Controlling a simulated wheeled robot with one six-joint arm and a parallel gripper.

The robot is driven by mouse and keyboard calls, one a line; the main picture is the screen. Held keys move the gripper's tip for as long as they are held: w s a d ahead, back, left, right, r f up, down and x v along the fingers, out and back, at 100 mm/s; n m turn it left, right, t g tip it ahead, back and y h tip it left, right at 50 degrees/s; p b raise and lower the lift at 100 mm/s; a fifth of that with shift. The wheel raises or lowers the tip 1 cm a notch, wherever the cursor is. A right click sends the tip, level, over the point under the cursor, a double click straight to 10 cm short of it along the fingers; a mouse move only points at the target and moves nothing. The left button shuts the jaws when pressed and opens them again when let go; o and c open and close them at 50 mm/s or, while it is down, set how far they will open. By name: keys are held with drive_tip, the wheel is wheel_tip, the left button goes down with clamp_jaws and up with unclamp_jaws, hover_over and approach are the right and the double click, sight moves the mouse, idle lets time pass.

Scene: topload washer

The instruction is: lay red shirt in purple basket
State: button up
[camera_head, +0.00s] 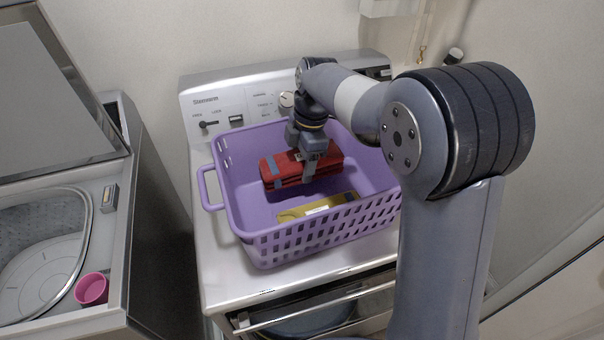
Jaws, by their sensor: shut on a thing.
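The purple basket (262,245) stands on top of a white and grey appliance, with slotted walls and a handle at its left. The red shirt (275,172) is a folded bundle with blue-grey patches. My gripper (309,178) reaches down into the basket and is shut on the red shirt. The shirt is inside the basket's outline, seemingly above its floor; I cannot tell the exact gap. A folded yellow cloth (318,207) lies on the basket floor in front of the shirt. My gripper hides part of the shirt.
The appliance top (222,268) has a control panel (236,105) behind the basket. At left, a topload washer (40,270) stands with its lid (50,95) up, and a pink cup (92,289) sits near its opening. A gap separates the two machines.

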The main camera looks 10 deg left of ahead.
drive_tip(key=shift+f, duration=2.4)
drive_tip(key=shift+f, duration=0.15)
drive_tip(key=o, duration=0.9)
drive_tip(key=r, duration=0.4)
drive_tip(key=d+r, duration=0.1)
drive_tip(key=r, duration=0.7)
drive_tip(key=shift+w+d+r, duration=0.1)
drive_tip(key=shift+w+d, duration=0.25)
drive_tip(key=shift+w, duration=0.05)
